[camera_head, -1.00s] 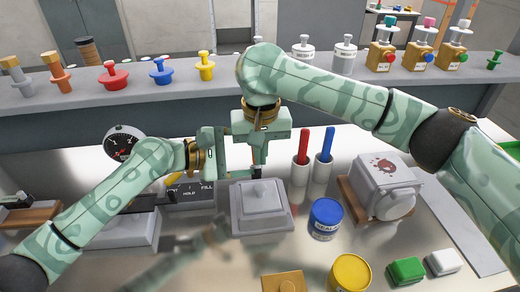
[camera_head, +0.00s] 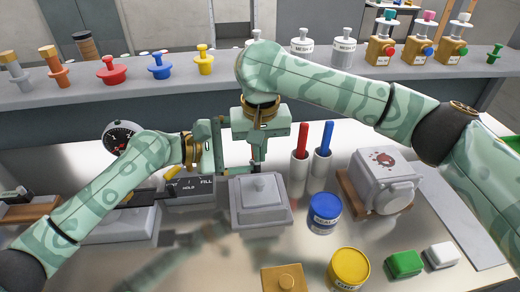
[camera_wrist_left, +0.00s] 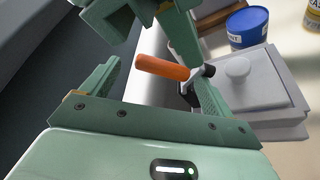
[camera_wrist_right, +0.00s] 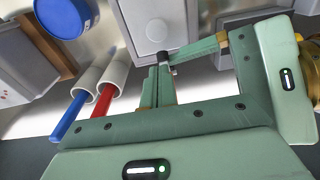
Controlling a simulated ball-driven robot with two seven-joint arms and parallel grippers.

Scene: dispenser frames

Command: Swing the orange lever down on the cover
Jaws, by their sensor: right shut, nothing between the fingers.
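The grey cover (camera_head: 246,212), a square lid with a round knob, sits on the bench in front of me. It also shows in the left wrist view (camera_wrist_left: 267,90) and the right wrist view (camera_wrist_right: 130,22). The orange lever (camera_wrist_left: 163,67) sticks out from a dark and white pivot beside the cover; in the head view I cannot make it out behind my grippers. My right gripper (camera_head: 257,166) points down at the cover's back edge, shut and empty. My left gripper (camera_wrist_left: 158,88) is open, and the lever shows between and beyond its fingers without visible grip.
Red (camera_head: 301,140) and blue (camera_head: 326,138) handles stand in white holders behind the cover. A blue can (camera_head: 324,213) and a white box (camera_head: 385,183) stand to its right, a yellow can (camera_head: 348,270) in front.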

